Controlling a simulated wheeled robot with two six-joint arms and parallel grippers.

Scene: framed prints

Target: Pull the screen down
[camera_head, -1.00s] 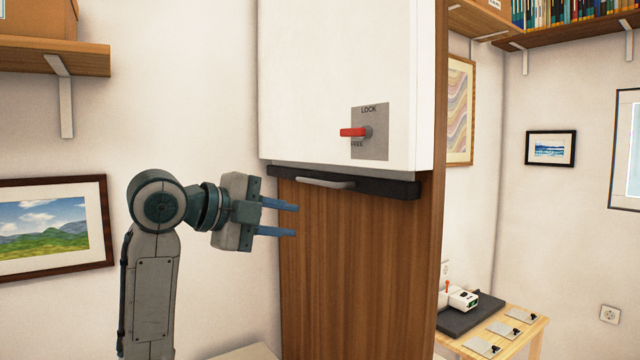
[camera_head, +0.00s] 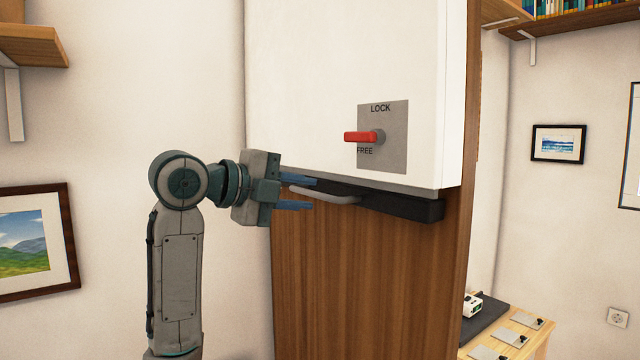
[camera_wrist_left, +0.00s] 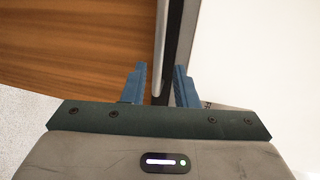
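The white screen housing (camera_head: 330,80) hangs on a brown wooden panel. A dark bar (camera_head: 405,205) with a grey handle (camera_head: 335,196) runs along its lower edge. A red lever (camera_head: 362,137) on a grey plate (camera_head: 396,150) points left, just above the word FREE and below LOCK. My left gripper (camera_head: 314,193) is open, its blue fingers near the handle's left end. In the left wrist view the handle (camera_wrist_left: 161,45) lies ahead, in line with the gap between the fingertips (camera_wrist_left: 158,72). Contact with the handle cannot be told. My right gripper is not in view.
The wooden panel (camera_head: 360,290) below the bar is bare. A shelf (camera_head: 32,45) juts out at the upper left, above a framed landscape (camera_head: 30,243). A low wooden table (camera_head: 530,342) with small plates stands at the lower right.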

